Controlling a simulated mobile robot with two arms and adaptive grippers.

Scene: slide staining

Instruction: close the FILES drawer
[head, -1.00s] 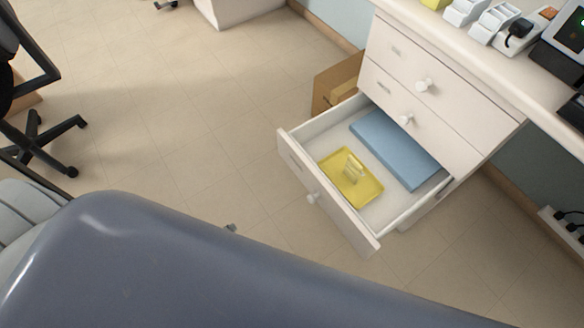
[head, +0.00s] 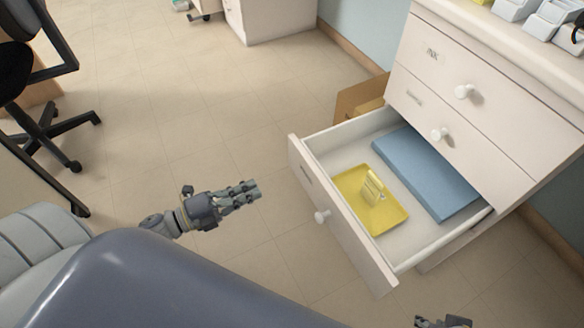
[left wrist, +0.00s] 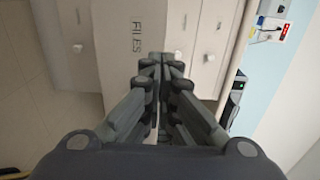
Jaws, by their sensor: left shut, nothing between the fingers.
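The FILES drawer is the lowest one of the white cabinet and stands pulled out; its front (head: 345,235) with a white knob (head: 322,215) faces left in the head view. In the left wrist view its front (left wrist: 122,45) bears the word FILES, and my fingers cover part of it. Inside lie a blue folder or box (head: 425,170) and a yellow tray (head: 390,215) with a small upright rack on it. My left gripper (head: 257,189) is shut and empty, left of the drawer front and apart from it. My right gripper (head: 445,322) only partly shows at the bottom edge.
Two shut drawers (head: 480,95) sit above the open one. A cardboard box (head: 358,97) stands on the floor behind the drawer. An office chair (head: 45,120) stands at the left. The floor (head: 200,120) between the chair and the drawer is clear.

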